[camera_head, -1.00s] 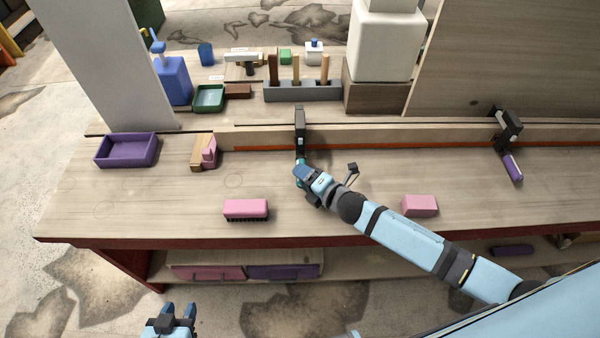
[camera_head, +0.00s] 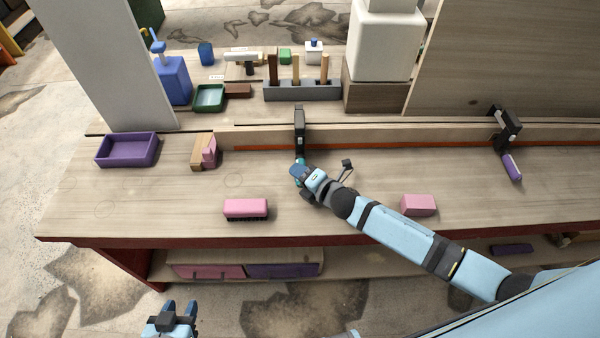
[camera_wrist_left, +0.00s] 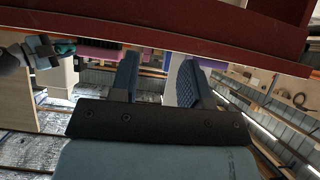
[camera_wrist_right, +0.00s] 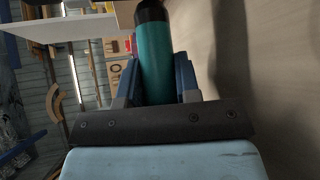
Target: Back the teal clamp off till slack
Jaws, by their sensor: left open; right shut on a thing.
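The teal clamp (camera_head: 299,127) is a dark clamp with a teal handle, set on the long curved stringer near the middle of the bench. My right gripper (camera_head: 299,171) is shut on its handle, and only a little teal shows there in the head view. In the right wrist view the teal handle (camera_wrist_right: 157,65) stands between the two fingers of my right gripper (camera_wrist_right: 158,80). My left gripper (camera_head: 179,308) is open and empty, low in front of the bench. Its two fingers stand apart in the left wrist view (camera_wrist_left: 155,78).
A purple-handled clamp (camera_head: 508,134) sits on the stringer (camera_head: 400,138) at the right. Pink blocks (camera_head: 419,205), a pink brush (camera_head: 246,208) and a purple tray (camera_head: 127,149) lie on the bench (camera_head: 140,205). A tool rack (camera_head: 303,91) stands behind. The bench's front edge lies above my left gripper.

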